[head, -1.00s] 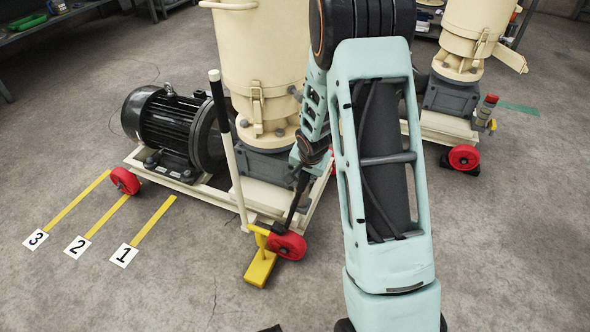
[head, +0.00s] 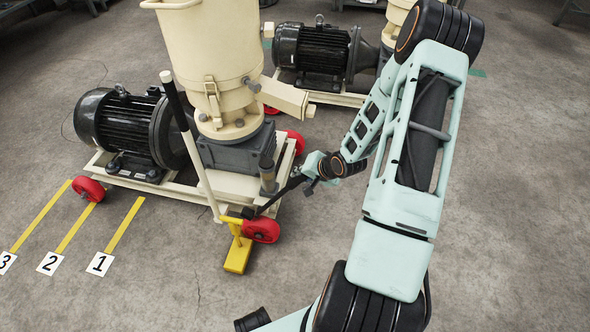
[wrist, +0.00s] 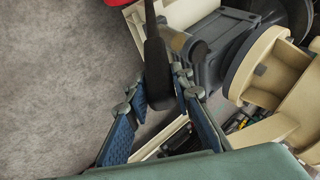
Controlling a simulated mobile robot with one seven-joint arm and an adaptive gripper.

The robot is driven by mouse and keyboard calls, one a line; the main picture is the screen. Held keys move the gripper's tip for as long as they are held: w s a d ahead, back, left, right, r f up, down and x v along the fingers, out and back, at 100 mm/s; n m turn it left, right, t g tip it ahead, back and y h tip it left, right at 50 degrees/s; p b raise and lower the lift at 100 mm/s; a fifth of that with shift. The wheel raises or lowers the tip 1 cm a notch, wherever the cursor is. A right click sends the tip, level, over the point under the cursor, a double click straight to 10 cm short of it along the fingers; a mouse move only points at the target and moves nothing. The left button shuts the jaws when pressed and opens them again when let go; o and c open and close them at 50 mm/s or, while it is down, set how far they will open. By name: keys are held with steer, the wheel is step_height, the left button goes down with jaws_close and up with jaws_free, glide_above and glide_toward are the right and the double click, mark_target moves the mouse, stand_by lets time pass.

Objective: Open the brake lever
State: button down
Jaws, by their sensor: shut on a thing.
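The brake lever (head: 277,197) is a dark bar. It slopes up and to the right from a yellow brake bracket (head: 238,250) beside a red wheel at the machine's front corner. My gripper (head: 309,181) is at the lever's upper right end. In the wrist view the dark lever (wrist: 156,60) comes down from the top, and its wide end lies between my two blue-padded fingers (wrist: 158,92). My gripper is shut on it. The exact contact of the pads is partly hidden.
A cream pellet mill (head: 215,60) with a black motor (head: 120,130) stands on a wheeled frame. A white pole with a black grip (head: 176,100) rises close left of the lever. Another machine (head: 315,55) stands behind. Floor right of the wheel is clear.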

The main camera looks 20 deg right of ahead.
steer(key=shift+s+d+f, duration=0.15)
steer(key=c, duration=1.7)
jaws_free()
steer(key=v, duration=1.2)
